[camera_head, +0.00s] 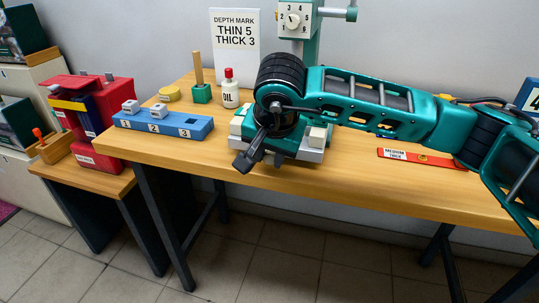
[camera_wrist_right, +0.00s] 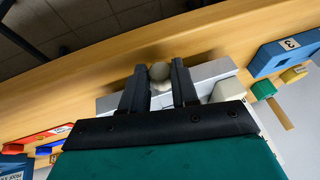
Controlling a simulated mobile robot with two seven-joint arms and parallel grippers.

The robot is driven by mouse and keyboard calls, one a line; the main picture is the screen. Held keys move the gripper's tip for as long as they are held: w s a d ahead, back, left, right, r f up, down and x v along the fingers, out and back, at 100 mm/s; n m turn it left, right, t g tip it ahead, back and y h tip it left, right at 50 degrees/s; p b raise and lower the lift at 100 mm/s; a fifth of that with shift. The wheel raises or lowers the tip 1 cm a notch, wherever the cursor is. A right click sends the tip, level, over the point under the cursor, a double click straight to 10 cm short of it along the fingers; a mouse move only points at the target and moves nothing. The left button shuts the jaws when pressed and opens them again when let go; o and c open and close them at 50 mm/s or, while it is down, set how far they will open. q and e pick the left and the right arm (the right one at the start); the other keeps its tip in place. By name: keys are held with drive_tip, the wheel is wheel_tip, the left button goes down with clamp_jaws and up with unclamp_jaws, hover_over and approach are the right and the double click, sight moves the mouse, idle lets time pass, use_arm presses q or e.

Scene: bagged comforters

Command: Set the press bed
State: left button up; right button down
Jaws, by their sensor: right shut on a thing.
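The press has a green column with a numbered dial (camera_head: 293,20) and a grey and green base (camera_head: 312,152) at the table's front edge. My right gripper (camera_head: 246,162) reaches down at the front of this base, and its arm hides much of the press. In the right wrist view, my right gripper (camera_wrist_right: 159,84) is shut on a round grey knob (camera_wrist_right: 160,71), with a finger on each side. A pale block (camera_head: 318,136) sits on the base's right side. A white sign (camera_head: 235,45) reads "DEPTH MARK THIN 5 THICK 3". My left gripper is not in view.
A blue numbered block (camera_head: 165,124) holds white pieces in 1 and 2. A white oil bottle (camera_head: 230,90), a green block with a wooden peg (camera_head: 201,90) and a yellow disc (camera_head: 169,93) stand behind. An orange labelled strip (camera_head: 440,162) lies right. A red machine (camera_head: 95,125) stands left.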

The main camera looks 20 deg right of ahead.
drive_tip(key=shift+s+a, duration=0.15)
drive_tip(key=c, duration=1.1)
unclamp_jaws()
drive_tip(key=p+v, duration=0.1)
drive_tip(key=v, duration=1.2)
